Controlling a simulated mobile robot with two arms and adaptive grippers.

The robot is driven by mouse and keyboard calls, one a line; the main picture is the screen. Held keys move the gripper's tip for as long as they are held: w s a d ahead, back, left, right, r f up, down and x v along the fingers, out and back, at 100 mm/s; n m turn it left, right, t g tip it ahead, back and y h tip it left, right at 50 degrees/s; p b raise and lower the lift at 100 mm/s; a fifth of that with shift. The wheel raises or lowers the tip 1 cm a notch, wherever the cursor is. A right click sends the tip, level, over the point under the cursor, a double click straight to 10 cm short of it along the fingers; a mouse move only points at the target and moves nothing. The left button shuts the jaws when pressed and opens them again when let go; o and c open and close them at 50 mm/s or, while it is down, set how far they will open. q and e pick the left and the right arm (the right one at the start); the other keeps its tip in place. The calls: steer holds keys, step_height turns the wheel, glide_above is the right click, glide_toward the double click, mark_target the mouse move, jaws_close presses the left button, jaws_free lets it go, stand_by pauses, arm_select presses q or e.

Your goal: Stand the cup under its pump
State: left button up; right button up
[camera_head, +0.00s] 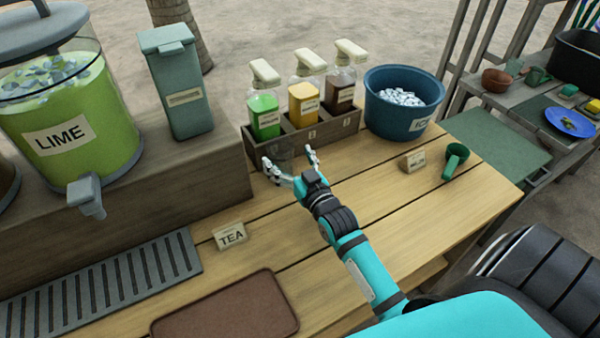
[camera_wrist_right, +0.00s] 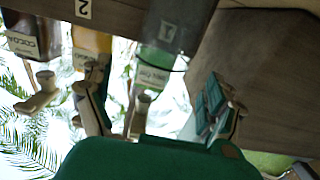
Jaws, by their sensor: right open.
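A clear cup (camera_head: 281,157) stands on the wooden table, close in front of the rack's left slot; its outline is faint. It stands before the green syrup bottle (camera_head: 265,115) with a cream pump head (camera_head: 264,71). My right gripper (camera_head: 290,159) is open, its fingers spread about the cup; I cannot tell whether they touch it. In the right wrist view the picture is upside down: the clear cup (camera_wrist_right: 164,82) appears before the green bottle and the "1" label, with a finger (camera_wrist_right: 213,108) to its right. My left gripper is out of view.
The wooden rack (camera_head: 318,137) also holds yellow (camera_head: 304,103) and brown (camera_head: 341,92) pump bottles. A blue ice tub (camera_head: 403,112) stands right of it. A lime dispenser (camera_head: 65,115) stands left on a raised shelf. A green scoop (camera_head: 455,160) and brown mat (camera_head: 228,307) lie on the table.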

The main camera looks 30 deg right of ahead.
steer(key=s, duration=0.7)
steer(key=shift+a, duration=0.2)
